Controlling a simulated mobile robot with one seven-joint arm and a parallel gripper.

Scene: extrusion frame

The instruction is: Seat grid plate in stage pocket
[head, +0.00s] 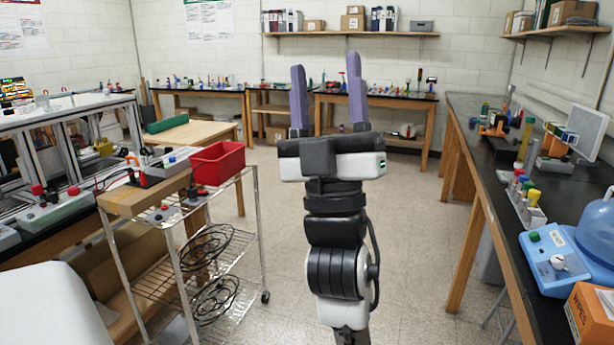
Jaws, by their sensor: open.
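My gripper (326,98) is raised in the middle of the head view, its two purple fingers pointing up and spread apart. It is open, with nothing between the fingers. It is in mid-air over the open floor, apart from every bench and cart. An aluminium extrusion frame (68,128) stands on the dark bench at the left. I cannot make out the grid plate or the stage pocket in this view.
A wire cart (262,235) at the left holds a red bin (217,162), small devices and coiled black cables. A dark bench (480,150) with equipment runs along the right. Benches and shelves line the back wall. The floor (415,250) between is clear.

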